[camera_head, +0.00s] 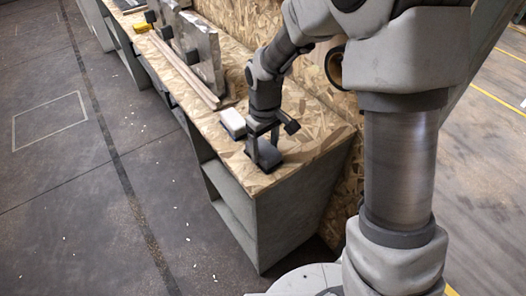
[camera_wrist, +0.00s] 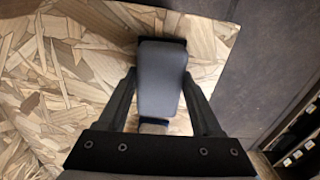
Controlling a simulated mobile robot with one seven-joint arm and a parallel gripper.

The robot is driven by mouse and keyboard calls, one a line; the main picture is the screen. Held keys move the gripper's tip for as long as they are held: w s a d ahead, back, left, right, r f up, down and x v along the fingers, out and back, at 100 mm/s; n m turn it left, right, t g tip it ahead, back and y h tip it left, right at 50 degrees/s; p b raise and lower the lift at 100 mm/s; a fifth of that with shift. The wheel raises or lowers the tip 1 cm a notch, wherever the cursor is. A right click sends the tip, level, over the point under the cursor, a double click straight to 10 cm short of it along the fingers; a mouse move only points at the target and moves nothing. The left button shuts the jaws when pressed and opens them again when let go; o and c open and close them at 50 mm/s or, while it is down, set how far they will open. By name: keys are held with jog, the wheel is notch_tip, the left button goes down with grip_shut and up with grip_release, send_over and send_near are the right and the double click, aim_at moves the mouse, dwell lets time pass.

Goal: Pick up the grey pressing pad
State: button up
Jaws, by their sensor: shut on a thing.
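The grey pressing pad (camera_wrist: 161,75) is between the two fingers of my gripper (camera_wrist: 160,76) in the wrist view, with a finger against each side. A smaller grey part with a dark blue edge shows at its near end. In the head view my gripper (camera_head: 264,143) points down at the near end of the wooden bench, with the dark grey pad (camera_head: 268,158) under and between its fingers. The pad is at the bench top; whether it touches the board or is just clear of it, I cannot tell.
A white block (camera_head: 233,123) lies on the bench (camera_head: 310,145) close to the left of my gripper. Long strips (camera_head: 183,68) and upright grey panels (camera_head: 203,50) stand farther back. A yellow item (camera_head: 144,27) lies beyond. The bench's front edge is near.

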aim_at(268, 148)
jog(key=shift+r, duration=0.55)
jog(key=r, duration=0.2)
jog(key=r+p, duration=0.1)
jog(key=shift+d+r, duration=0.4)
jog(key=s+d+r+p, duration=0.2)
jog(key=d+r, duration=0.4)
jog(key=d, duration=0.4)
jog(key=shift+s+d, duration=0.25)
jog(key=shift+d, duration=0.1)
jog(key=o, duration=0.8)
jog(key=c, duration=0.6)
jog(key=shift+s, duration=0.1)
